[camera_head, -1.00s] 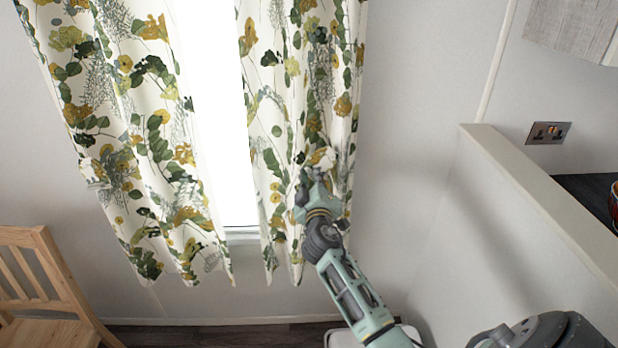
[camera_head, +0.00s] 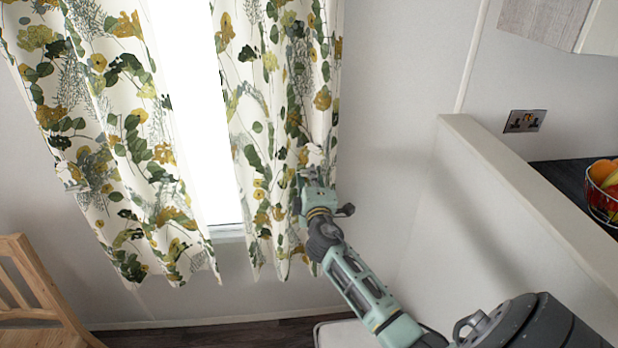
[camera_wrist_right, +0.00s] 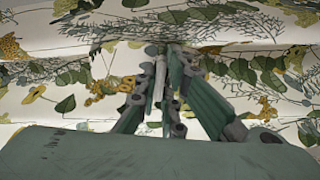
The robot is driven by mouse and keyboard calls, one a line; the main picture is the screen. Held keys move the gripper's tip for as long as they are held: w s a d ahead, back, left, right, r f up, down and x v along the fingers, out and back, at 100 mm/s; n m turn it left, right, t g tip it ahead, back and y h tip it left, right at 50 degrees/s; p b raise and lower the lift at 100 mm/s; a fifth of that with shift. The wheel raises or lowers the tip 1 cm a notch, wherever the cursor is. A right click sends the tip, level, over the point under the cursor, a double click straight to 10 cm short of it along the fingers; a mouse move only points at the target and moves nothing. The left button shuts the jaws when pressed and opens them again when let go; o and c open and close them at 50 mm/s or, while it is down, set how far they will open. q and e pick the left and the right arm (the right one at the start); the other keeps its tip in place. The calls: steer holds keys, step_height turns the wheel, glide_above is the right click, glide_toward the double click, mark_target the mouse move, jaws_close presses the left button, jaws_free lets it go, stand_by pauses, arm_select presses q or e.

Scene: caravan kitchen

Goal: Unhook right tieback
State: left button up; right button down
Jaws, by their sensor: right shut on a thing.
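The right curtain (camera_head: 270,100), white with a green and yellow leaf print, hangs to the right of the bright window gap. My right gripper (camera_head: 318,170) is at its lower right edge, against the cloth. In the right wrist view the fingers (camera_wrist_right: 168,52) come together at a fold of the print. A thin pale strip (camera_wrist_right: 157,92) shows between them. The right tieback does not stand out clearly from the similar cloth, and its hook is not visible. My left gripper is out of view.
The left curtain (camera_head: 110,130) hangs across the window gap. A wooden chair (camera_head: 35,290) stands at lower left. A half-height partition (camera_head: 520,185) rises to the right of my right arm, with a fruit basket (camera_head: 603,190) on the dark worktop behind it.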

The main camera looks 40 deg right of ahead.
steer(key=shift+f, duration=0.1)
steer(key=c, duration=1.9)
jaws_free()
steer(key=shift+o, duration=0.2)
steer(key=v, duration=1.2)
